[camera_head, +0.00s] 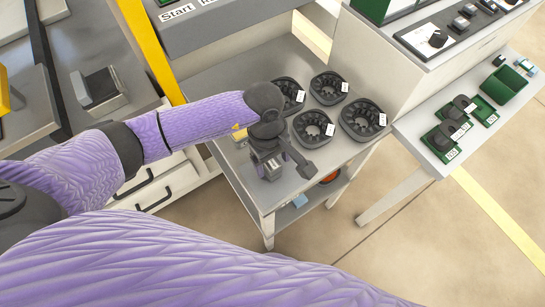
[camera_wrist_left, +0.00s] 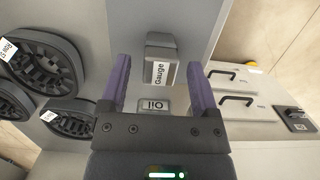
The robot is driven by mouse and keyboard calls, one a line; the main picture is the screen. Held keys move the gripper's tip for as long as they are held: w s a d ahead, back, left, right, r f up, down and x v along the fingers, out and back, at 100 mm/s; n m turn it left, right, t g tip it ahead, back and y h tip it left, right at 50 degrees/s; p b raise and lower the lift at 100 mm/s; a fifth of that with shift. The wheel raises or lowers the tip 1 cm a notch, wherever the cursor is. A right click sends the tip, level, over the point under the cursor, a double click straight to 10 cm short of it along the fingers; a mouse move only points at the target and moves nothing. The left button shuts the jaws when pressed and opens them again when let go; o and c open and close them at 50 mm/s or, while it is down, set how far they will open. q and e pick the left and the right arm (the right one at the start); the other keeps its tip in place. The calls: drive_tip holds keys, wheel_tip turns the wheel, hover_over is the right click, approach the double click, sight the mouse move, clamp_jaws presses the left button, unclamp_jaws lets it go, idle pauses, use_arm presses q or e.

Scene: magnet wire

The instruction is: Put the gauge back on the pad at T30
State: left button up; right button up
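The gauge (camera_wrist_left: 160,60) is a grey block with a white "Gauge" label, between and just beyond my left fingertips in the left wrist view. In the head view a grey block with a pale label, which looks like the gauge (camera_head: 271,171), sits at the table's near side under my left gripper (camera_head: 280,160). That gripper (camera_wrist_left: 158,68) is open, a finger on each side of the gauge, with gaps visible. A small labelled plate (camera_wrist_left: 154,106) lies between the fingers. I cannot make out a T30 label or its pad. My right gripper is not in view.
Several black ring parts with white tags (camera_head: 313,129) stand on the grey table (camera_head: 228,70), right of my left gripper. Drawers (camera_wrist_left: 245,102) lie beside the table. Green trays (camera_head: 440,143) sit on a shelf at the right. A yellow piece (camera_head: 239,131) is behind the wrist.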

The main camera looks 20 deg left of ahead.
use_arm(q)
drive_tip(key=shift+r+p, duration=0.3)
drive_tip(key=shift+r, duration=0.05)
wheel_tip(320, 180, up, 12)
drive_tip(key=w+a+p, duration=0.1)
drive_tip(key=p, duration=0.2)
drive_tip(key=shift+a+f, duration=0.2)
drive_tip(key=shift+f, duration=0.05)
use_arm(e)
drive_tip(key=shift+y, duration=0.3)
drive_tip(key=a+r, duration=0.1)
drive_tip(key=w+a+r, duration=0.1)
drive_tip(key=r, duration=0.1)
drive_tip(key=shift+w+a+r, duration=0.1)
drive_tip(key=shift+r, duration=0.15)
use_arm(q)
drive_tip(key=shift+w, duration=0.1)
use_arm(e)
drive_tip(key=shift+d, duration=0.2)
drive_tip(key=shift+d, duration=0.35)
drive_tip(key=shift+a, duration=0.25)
